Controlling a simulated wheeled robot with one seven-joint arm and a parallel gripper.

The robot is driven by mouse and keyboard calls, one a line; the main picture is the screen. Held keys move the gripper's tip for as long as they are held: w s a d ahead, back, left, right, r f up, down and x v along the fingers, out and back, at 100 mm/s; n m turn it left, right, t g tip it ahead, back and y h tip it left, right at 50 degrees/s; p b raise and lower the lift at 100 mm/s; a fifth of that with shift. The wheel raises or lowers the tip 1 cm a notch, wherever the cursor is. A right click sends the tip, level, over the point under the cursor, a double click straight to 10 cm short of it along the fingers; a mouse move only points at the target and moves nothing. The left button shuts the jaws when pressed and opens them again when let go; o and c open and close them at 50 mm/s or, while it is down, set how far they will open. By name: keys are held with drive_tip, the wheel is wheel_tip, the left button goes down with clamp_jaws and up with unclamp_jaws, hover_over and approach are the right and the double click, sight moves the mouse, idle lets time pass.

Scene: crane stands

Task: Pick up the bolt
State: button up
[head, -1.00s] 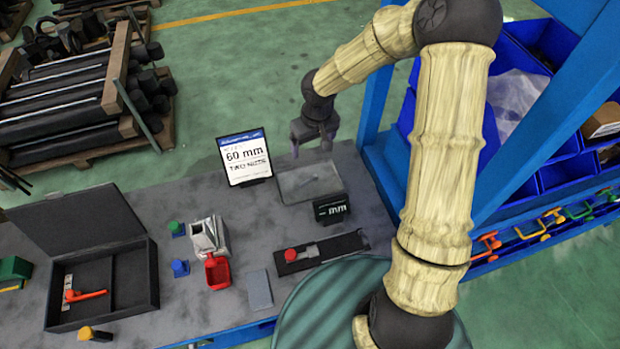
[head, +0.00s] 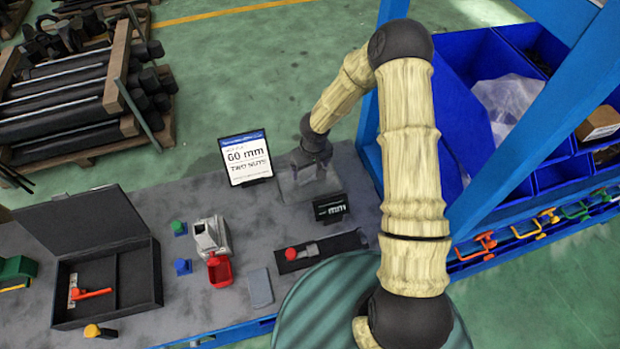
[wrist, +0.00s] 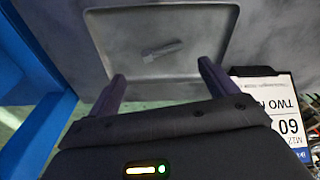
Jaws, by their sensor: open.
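The bolt (wrist: 162,49) is small and grey. It lies in a shallow grey metal tray (wrist: 205,17), seen in the wrist view ahead of my fingertips. In the head view the tray (head: 328,189) is partly covered by my gripper and the bolt cannot be made out. My gripper (wrist: 160,80) is open and empty, its two dark fingers apart, one on each side of the bolt's line, with the bolt beyond the tips. In the head view my gripper (head: 308,168) hangs over the tray's back left part.
A sign reading 60 mm (head: 246,158) stands just left of the tray. A small black display (head: 330,208) stands in front of it. A blue rack post (head: 372,150) rises at right.

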sight(308, 180)
idle(0.3)
drive_tip(key=f, duration=0.1)
drive_tip(key=f+p, duration=0.1)
drive_tip(key=f, duration=0.1)
drive_tip(key=f+p, duration=0.1)
drive_tip(key=shift+s+a+f, duration=0.15)
drive_tip(key=shift+s+a, duration=0.1)
drive_tip(key=shift+a, duration=0.05)
drive_tip(key=shift+w+f, duration=0.1)
drive_tip(key=shift+f, duration=0.35)
drive_tip(key=c, duration=1.1)
drive_tip(key=shift+r, duration=0.15)
wheel_tip(308, 180, up, 10)
drive_tip(key=shift+f+b, duration=0.1)
drive_tip(key=shift+b, duration=0.85)
